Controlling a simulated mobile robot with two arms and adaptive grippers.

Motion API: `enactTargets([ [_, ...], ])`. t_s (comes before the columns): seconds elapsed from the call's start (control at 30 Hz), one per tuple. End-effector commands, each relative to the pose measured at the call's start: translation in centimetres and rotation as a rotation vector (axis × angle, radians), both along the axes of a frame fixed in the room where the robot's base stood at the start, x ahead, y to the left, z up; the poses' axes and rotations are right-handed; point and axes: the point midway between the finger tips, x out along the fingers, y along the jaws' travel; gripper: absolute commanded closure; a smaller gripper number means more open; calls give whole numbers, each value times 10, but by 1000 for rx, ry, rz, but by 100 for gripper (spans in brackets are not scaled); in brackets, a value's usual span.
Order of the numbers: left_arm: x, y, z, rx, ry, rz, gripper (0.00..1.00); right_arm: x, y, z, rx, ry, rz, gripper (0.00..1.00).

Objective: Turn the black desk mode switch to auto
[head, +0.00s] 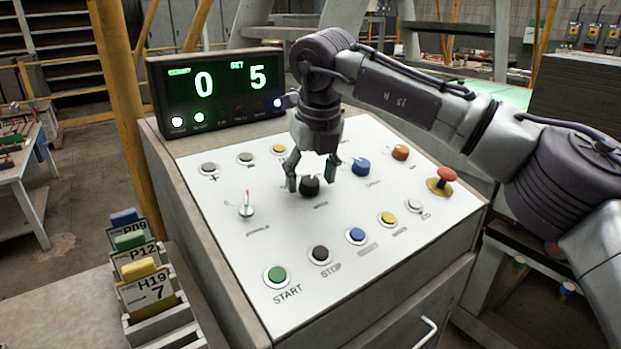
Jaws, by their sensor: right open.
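The black mode switch (310,186) is a round knob in the middle of the sloping white desk panel (215,265). My right gripper (311,184) points down at it from above, with its fingers spread open on either side of the knob. Whether the fingers touch the knob cannot be told. The top of the knob is partly hidden by the gripper, and its pointer and marks cannot be read. My left gripper is not in the head view.
A blue knob (360,167), an orange knob (400,152) and a red mushroom button (446,175) lie to the right. A small lever (246,208) stands to the left. Coloured buttons line the front. A display (217,88) reads 0 and SET 5. Tagged cards (148,288) stand at lower left.

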Motion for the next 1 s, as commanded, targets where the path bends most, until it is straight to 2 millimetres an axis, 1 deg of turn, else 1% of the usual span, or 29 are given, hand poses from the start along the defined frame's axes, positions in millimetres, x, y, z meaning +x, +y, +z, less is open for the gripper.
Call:
enactTargets([
  [0.3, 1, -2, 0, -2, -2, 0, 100, -16, -5, 65, 2, -4, -1, 37],
  [0.4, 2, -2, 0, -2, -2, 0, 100, -21, -6, 82, 2, -2, -1, 37],
  [0.5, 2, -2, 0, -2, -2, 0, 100, -24, -7, 95, 1, -2, -2, 37],
  [0.6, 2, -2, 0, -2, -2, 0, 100, -27, -8, 103, 0, -1, 0, 37],
  [0.7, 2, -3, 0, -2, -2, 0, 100, -28, -9, 106, 1, 0, 0, 37],
  [1.0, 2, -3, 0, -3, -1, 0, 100, -28, -9, 107, 1, 0, 0, 37],
])
